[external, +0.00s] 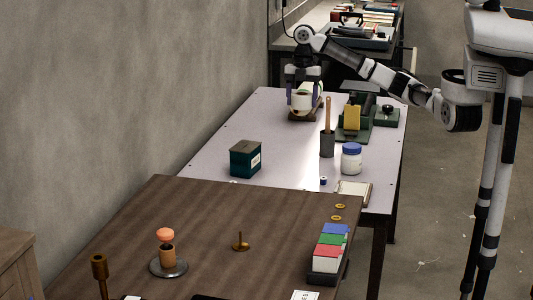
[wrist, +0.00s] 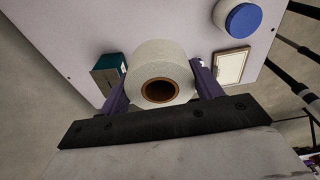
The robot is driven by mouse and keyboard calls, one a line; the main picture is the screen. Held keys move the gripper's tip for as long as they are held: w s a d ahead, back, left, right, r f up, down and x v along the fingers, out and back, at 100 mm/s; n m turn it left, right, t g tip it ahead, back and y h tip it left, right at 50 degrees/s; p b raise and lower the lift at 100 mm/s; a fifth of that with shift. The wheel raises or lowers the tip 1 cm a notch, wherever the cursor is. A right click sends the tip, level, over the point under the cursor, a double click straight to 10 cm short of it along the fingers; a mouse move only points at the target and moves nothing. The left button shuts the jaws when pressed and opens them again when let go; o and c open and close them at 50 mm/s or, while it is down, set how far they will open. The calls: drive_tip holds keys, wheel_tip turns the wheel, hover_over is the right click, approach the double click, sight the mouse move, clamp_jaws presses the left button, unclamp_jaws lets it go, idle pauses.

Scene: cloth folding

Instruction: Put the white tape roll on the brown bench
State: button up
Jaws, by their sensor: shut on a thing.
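The white tape roll (wrist: 163,60) with a brown core sits between the two fingers of my gripper (wrist: 162,92) in the wrist view. The fingers are shut on its sides. In the external view my gripper (external: 303,98) is over the far part of the pale table, with the white tape roll (external: 302,102) between its purple fingers. A dark brown base shows just under the roll; I cannot tell whether they touch. The brown bench (external: 200,215) is in the foreground, nearer the camera than the pale table.
The pale table (external: 225,150) holds a green box (external: 245,159), a blue-lidded jar (external: 351,158), a dark cup with a wooden handle (external: 327,143) and a clipboard (external: 354,192). On the bench are an orange-topped stand (external: 167,250), a brass peg (external: 240,243) and a card tray (external: 329,255).

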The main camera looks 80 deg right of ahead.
drive_tip(key=w+a+r+m+p, duration=0.2)
drive_tip(key=w+a, duration=0.4)
drive_tip(key=a, duration=0.4)
drive_tip(key=w+a+r+m+t+p, duration=0.1)
drive_tip(key=w+a+r+m+p, duration=0.15)
drive_tip(key=w+a, duration=0.65)
drive_tip(key=w+a+r+m+p, duration=0.2)
drive_tip(key=w+a+m, duration=0.15)
drive_tip(key=a, duration=0.85)
drive_tip(key=m+b, duration=0.4)
drive_tip(key=m, duration=0.1)
hover_over(195, 241)
drive_tip(key=shift+h, duration=0.4)
wheel_tip(195, 241, down, 13)
drive_tip(key=shift+s+d, duration=0.1)
drive_tip(key=shift+s, duration=0.05)
drive_tip(key=shift+f+p, duration=0.4)
drive_tip(key=shift+f, duration=2.25)
drive_tip(key=shift+f, duration=0.15)
